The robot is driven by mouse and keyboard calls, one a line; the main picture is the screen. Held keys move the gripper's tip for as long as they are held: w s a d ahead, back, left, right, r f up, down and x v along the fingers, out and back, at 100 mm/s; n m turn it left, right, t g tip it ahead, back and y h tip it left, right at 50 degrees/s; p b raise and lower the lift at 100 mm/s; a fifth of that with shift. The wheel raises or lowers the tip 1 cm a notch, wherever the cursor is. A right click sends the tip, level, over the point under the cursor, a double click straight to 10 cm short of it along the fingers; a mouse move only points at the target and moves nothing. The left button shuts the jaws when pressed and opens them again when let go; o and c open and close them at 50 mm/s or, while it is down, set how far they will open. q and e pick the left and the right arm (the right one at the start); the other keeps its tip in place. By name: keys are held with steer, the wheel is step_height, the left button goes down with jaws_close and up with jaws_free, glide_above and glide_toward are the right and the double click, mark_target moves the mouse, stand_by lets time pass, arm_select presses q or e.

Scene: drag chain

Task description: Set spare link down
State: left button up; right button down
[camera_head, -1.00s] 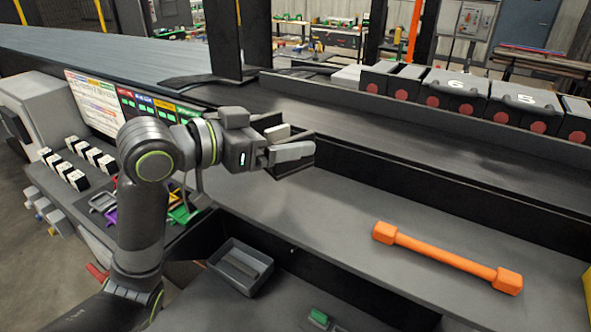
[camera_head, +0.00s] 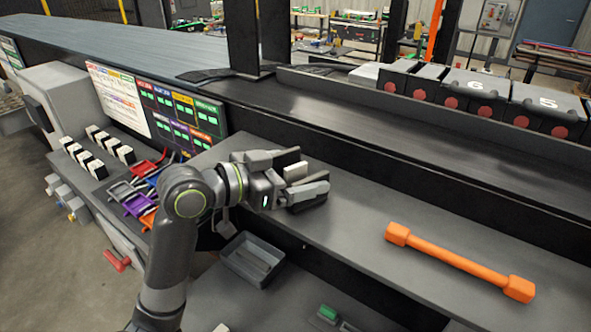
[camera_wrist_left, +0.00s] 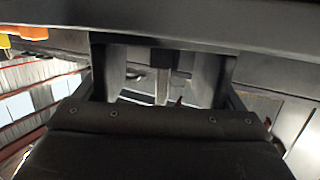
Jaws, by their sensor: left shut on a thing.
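My left gripper (camera_head: 303,181) is at the middle of the head view, above the grey work shelf (camera_head: 350,205). Its pale fingers are shut on a dark link (camera_head: 311,204), which shows beside and below the fingertips. The fingers hide part of the link. I cannot tell clearly whether its lower edge touches the shelf. In the left wrist view the two fingers (camera_wrist_left: 163,80) show at the middle, but the link's outline is hard to make out. My right gripper is not in view.
An orange bar with block ends (camera_head: 460,263) lies on the shelf to the right. A grey tray (camera_head: 228,262) stands below the gripper. Coloured brackets (camera_head: 147,172) and a label board (camera_head: 118,100) are at the left. Shelf between gripper and orange bar is clear.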

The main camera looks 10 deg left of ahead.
arm_select(q)
steer(key=shift+f, duration=0.15)
steer(key=o, duration=0.7)
steer(key=shift+r, duration=0.25)
steer(key=shift+s+a, duration=0.45)
steer(key=shift+a, duration=0.05)
steer(key=b+v, duration=0.1)
steer(key=v, duration=0.3)
steer(key=shift+s+a+r, duration=0.1)
steer(key=shift+s+a, duration=0.15)
steer(key=shift+v, duration=3)
